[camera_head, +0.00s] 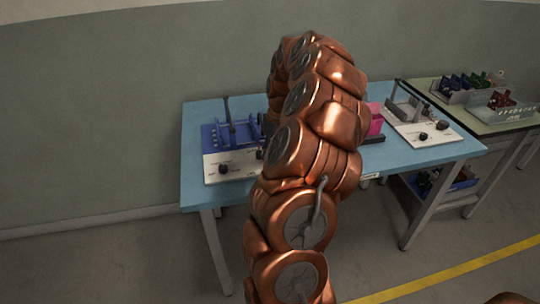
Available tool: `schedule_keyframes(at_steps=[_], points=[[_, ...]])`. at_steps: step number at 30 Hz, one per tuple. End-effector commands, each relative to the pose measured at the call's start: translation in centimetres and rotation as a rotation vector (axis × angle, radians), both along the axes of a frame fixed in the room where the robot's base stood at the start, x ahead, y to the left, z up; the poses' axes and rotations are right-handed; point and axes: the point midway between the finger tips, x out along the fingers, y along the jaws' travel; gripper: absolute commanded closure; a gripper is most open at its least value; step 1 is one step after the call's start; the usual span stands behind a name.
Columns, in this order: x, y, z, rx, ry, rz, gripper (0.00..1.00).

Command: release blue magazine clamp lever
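A blue magazine fixture (232,134) with a dark upright post or lever (227,108) stands at the left of the blue table (200,192). The fixture sits behind a white control panel (212,172) with a dark knob. The clamp lever is too small to tell whether it is clamped or released. My copper-coloured arm rises through the middle of the view and covers the right side of the fixture. My gripper is not visible; the arm hides it or it is out of view.
A pink box (376,120) stands right of my arm. A second white panel (420,130) with a grey fixture is at the table's right. A further table (490,127) holds bins of coloured parts. A blue bin (462,180) sits below. Floor in front is clear.

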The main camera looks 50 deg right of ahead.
Motion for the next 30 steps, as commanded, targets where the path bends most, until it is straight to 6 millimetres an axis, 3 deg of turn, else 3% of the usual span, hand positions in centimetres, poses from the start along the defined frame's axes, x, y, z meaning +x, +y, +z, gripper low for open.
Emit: schedule_keyframes(at_steps=[14, 15, 22, 30], points=[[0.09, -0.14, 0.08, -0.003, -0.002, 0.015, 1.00], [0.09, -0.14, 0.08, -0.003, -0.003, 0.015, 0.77], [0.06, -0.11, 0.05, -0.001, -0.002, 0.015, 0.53], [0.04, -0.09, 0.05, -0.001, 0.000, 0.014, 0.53]])
